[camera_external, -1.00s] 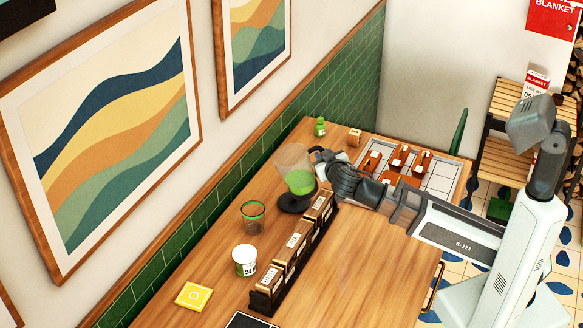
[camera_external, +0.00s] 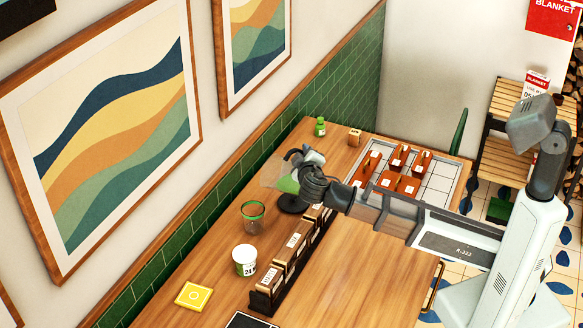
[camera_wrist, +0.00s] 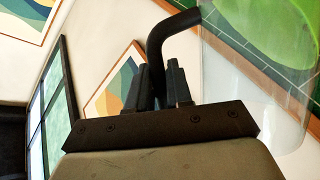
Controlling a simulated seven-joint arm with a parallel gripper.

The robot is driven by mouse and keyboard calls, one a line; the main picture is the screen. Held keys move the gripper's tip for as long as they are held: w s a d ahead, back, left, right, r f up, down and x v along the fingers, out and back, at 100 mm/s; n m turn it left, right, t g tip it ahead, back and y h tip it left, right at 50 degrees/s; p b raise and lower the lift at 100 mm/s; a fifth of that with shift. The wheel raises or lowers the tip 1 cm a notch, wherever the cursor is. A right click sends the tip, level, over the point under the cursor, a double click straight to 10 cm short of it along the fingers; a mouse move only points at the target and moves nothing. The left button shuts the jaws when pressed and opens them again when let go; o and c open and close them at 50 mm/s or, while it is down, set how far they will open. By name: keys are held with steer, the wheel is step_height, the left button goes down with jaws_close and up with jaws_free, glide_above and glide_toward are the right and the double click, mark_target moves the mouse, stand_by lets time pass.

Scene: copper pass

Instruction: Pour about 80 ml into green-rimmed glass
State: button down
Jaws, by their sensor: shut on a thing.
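A clear jug (camera_external: 273,176) with green liquid in it is held in the air above the table, tilted with its mouth to the left. It also shows in the wrist view (camera_wrist: 285,110), with its dark handle between my fingers. My gripper (camera_external: 304,166) is shut on that handle; in the wrist view the gripper (camera_wrist: 165,88) shows two dark fingers on it. The green-rimmed glass (camera_external: 253,218) stands upright on the table, below and left of the jug, apart from it. It looks empty. No stream of liquid is visible.
A round black base (camera_external: 292,204) sits under the jug. A white tub (camera_external: 244,261) and a yellow square (camera_external: 193,296) are nearer the front. A dark rack of boxes (camera_external: 285,268) runs right of the glass. A tray (camera_external: 435,180) with orange blocks is at the back.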

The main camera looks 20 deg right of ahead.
mark_target(291, 153)
steer(key=shift+a+r+n, duration=0.25)
steer(key=shift+a+n, duration=0.25)
steer(key=shift+a+r+n+t+h, duration=0.1)
steer(key=shift+a+n+t+h, duration=0.25)
steer(key=shift+a+n, duration=0.2)
steer(key=shift+a+n, duration=0.55)
steer(key=shift+a, duration=0.05)
stand_by(1.2)
steer(key=shift+a, duration=0.35)
stand_by(0.7)
steer(key=d+m, duration=0.2)
steer(key=d, duration=0.1)
steer(key=shift+s+d, duration=0.1)
steer(key=shift+d+f+m+y, duration=0.35)
steer(key=shift+d+m+y, duration=0.15)
steer(key=shift+m, duration=0.3)
steer(key=shift+d, duration=0.2)
stand_by(1.2)
